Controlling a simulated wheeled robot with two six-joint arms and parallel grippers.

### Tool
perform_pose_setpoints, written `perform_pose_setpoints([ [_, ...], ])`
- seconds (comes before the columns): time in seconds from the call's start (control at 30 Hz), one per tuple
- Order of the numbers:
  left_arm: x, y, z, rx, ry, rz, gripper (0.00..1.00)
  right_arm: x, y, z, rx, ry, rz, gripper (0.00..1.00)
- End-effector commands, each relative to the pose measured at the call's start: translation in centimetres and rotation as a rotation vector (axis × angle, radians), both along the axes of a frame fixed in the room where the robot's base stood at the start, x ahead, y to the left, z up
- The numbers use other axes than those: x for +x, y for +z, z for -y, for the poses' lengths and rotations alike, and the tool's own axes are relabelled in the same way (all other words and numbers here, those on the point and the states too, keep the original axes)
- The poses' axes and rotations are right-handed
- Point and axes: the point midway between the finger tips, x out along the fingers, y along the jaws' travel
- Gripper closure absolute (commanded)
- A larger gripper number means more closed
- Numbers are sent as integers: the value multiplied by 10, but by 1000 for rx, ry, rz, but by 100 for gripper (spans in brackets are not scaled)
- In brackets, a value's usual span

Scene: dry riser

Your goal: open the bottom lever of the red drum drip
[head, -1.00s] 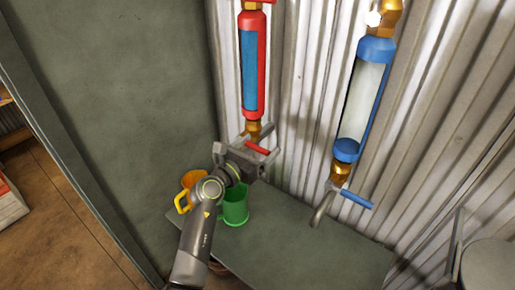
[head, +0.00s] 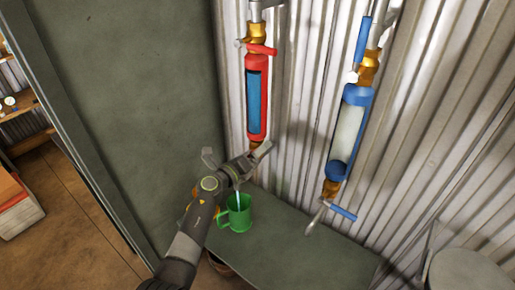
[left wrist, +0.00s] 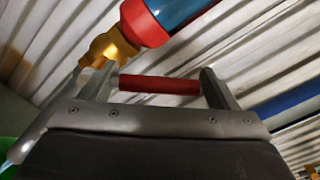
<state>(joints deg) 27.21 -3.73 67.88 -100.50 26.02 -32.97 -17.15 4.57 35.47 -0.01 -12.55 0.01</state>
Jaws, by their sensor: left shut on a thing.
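The red drum drip (head: 257,95), with blue liquid in its window, hangs on the corrugated wall; its lower end and brass fitting (left wrist: 110,48) show in the left wrist view. Its red bottom lever (left wrist: 160,85) lies between the fingers of my left gripper (left wrist: 158,88), which is shut on it. In the head view my left gripper (head: 238,155) hides that lever. A pale blue stream (head: 238,200) falls below the gripper into the green mug (head: 240,218). The red top lever (head: 262,49) sits across the top of the drip. My right gripper is not in view.
A blue drip (head: 350,130) hangs to the right with its own blue bottom lever (head: 343,212). An orange mug is mostly hidden behind my left arm. The grey-green shelf (head: 290,235) is clear right of the green mug. A round grey seat or lid (head: 465,272) stands at lower right.

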Motion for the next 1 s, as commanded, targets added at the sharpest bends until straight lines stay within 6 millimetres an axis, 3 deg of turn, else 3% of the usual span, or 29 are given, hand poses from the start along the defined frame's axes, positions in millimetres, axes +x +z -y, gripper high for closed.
perform_pose_setpoints([
  [0.1,3,9,-5,-90,-1,-62,58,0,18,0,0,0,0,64],
  [0.4,12,15,-18,-295,0,-199,58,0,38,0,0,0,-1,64],
  [1.0,19,15,-28,-465,0,-310,58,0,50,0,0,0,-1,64],
])
